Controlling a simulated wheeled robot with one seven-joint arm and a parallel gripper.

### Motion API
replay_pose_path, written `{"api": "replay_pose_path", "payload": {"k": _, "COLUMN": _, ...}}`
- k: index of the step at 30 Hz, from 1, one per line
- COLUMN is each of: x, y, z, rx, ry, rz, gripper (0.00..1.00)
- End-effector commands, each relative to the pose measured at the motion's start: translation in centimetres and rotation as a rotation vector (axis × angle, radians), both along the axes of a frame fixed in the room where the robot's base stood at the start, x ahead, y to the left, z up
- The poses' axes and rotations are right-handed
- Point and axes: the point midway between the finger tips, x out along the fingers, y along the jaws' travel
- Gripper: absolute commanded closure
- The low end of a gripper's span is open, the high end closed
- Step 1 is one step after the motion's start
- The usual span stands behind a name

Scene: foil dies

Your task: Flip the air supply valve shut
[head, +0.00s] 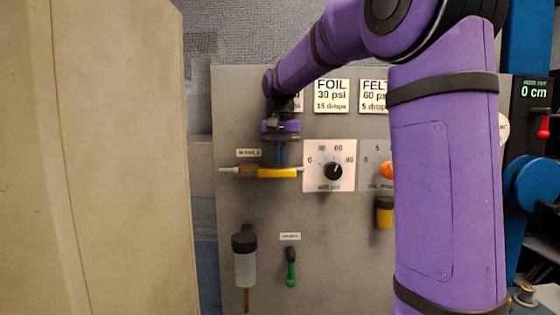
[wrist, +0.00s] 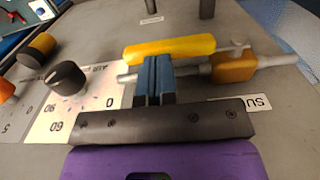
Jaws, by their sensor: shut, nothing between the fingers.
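The air supply valve has a brass-orange body (head: 247,170) on a thin grey pipe, and a long yellow handle (head: 277,173) that lies about along the pipe to the right. In the wrist view the body (wrist: 235,66) is at the right and the handle (wrist: 168,49) runs left from it. My gripper (head: 281,160) is just above the handle. Its blue fingers (wrist: 153,72) are shut and empty, with their tips by the handle's side, across the pipe in the picture. I cannot tell whether they touch the handle.
A black pressure knob (head: 333,171) on a white dial plate stands close to the right of the handle. Below are a clear filter bowl (head: 244,268) and a small green-handled drain (head: 291,268). A large beige block (head: 110,160) fills the left side.

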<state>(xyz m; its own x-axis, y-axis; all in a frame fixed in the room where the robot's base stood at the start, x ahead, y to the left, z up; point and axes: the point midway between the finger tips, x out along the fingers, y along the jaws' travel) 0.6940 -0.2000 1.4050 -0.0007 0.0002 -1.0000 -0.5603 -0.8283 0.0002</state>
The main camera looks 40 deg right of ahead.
Motion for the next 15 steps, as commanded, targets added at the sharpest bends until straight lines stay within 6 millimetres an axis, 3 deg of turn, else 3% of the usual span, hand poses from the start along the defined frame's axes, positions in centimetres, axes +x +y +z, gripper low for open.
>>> {"api": "replay_pose_path", "payload": {"k": 15, "x": 0.02, "y": 0.01, "z": -0.93, "rx": 0.001, "ry": -0.001, "rz": 0.000, "gripper": 1.00}}
